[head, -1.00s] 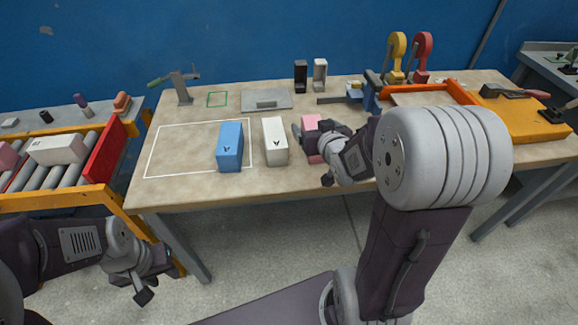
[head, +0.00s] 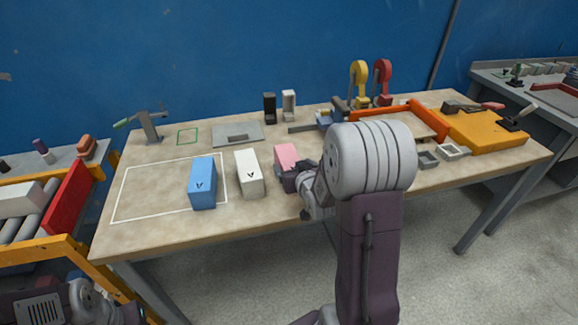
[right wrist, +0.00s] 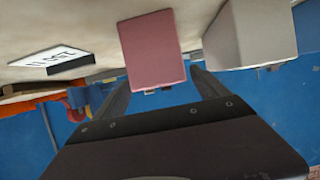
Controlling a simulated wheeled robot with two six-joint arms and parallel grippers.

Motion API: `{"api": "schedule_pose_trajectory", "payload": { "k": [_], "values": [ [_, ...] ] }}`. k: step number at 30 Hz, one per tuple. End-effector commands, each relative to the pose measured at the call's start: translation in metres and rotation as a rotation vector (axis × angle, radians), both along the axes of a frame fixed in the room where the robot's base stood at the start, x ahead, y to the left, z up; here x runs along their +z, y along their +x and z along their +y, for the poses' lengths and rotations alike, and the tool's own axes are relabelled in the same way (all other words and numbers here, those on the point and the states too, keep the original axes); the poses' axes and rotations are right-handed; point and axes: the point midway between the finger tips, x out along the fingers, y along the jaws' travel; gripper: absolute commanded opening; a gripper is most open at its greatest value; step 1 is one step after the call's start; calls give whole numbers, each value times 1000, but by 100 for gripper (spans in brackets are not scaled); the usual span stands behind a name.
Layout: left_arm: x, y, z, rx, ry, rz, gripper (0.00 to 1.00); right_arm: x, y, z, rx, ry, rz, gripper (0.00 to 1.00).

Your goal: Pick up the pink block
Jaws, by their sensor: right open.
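The pink block (head: 286,155) stands on the workbench, right of the white block, in the head view. My right gripper (head: 288,175) is at its near side and hides its lower part. In the right wrist view the pink block (right wrist: 155,50) shows between and beyond the two spread fingers, with the picture turned over. The right gripper is open; whether a finger touches the block I cannot tell. My left gripper (head: 132,313) is only partly in the head view at the lower left, low beside the conveyor, and its jaws are unclear.
The white block (head: 249,174) stands close left of the pink one, and the blue block (head: 203,183) beyond it near a white outline. A grey plate (head: 237,134) lies behind. An orange-edged tray (head: 436,117) and small grey trays (head: 452,151) are at right.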

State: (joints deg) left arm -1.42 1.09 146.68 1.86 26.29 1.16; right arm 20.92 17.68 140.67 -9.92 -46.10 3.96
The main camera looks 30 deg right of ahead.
Motion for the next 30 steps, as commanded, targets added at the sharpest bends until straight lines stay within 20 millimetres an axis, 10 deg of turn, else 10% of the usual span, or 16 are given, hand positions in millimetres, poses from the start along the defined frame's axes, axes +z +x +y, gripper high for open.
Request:
{"api": "schedule_pose_trajectory", "payload": {
  "k": [17,26,30],
  "values": [
    [-6,0,0,0,0,0,36,-22,46,-9,0,0,0,84],
    [-6,0,0,0,0,0,36,-22,46,-9,0,0,0,6],
    [-6,0,0,0,0,0,36,-20,46,-9,0,-1,-5,0]
  ]
}}
